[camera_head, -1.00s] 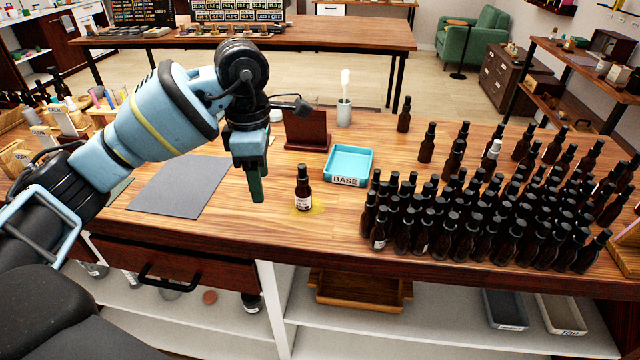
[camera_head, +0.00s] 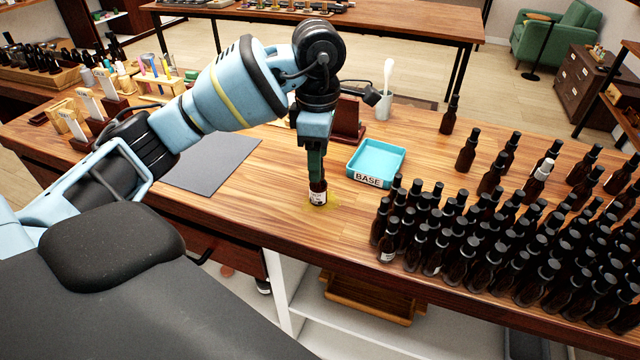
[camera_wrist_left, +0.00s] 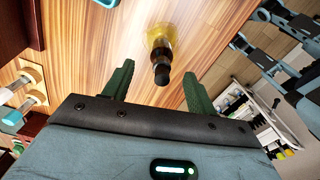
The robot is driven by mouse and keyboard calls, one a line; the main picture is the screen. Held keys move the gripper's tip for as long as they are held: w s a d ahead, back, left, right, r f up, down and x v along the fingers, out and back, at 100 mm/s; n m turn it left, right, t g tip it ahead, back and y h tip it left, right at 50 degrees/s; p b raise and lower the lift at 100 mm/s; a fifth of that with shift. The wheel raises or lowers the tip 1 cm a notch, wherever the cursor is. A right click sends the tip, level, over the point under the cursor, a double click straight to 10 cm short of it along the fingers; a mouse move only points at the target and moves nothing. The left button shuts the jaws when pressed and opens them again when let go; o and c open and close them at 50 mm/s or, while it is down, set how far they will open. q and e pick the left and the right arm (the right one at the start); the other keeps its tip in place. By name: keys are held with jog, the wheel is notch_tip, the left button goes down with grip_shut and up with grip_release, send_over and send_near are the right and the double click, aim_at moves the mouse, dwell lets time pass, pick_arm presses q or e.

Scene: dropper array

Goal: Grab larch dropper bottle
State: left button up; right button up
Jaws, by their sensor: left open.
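A small brown dropper bottle with a white label (camera_head: 318,197) stands upright on the wooden table, apart from the large group of bottles. A yellowish patch lies around its base. Its label is too small to read, so I cannot tell whether it is larch. My left gripper (camera_head: 317,178) points down right at the bottle and hides its upper part in the head view. In the left wrist view the bottle (camera_wrist_left: 161,62) shows with its dark cap toward me, ahead of the gap between the open green fingers (camera_wrist_left: 152,90). My right gripper is not in view.
Many dark dropper bottles (camera_head: 480,245) crowd the table's right side. A turquoise tray marked BASE (camera_head: 376,161) sits just right of the lone bottle. A grey mat (camera_head: 212,163) lies to the left. A white cup (camera_head: 384,106) stands behind. Bare wood lies in front of the bottle.

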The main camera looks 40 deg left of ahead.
pick_arm(q)
jog(key=shift+s+f+p, duration=0.1)
jog(key=shift+f+p, duration=0.2)
jog(key=shift+f, duration=2.7)
jog(key=c, duration=1.1)
jog(key=shift+r, duration=0.1)
jog(key=shift+r, duration=0.5)
notch_tip(320, 180, up, 2)
jog(key=shift+r, duration=0.2)
jog(key=s+d+r, duration=0.1)
jog(key=s+d, duration=0.7)
jog(key=s, duration=0.5)
jog(key=shift+s+d+r, duration=0.15)
jog(key=shift+d+r, duration=0.1)
jog(key=shift+d, duration=0.15)
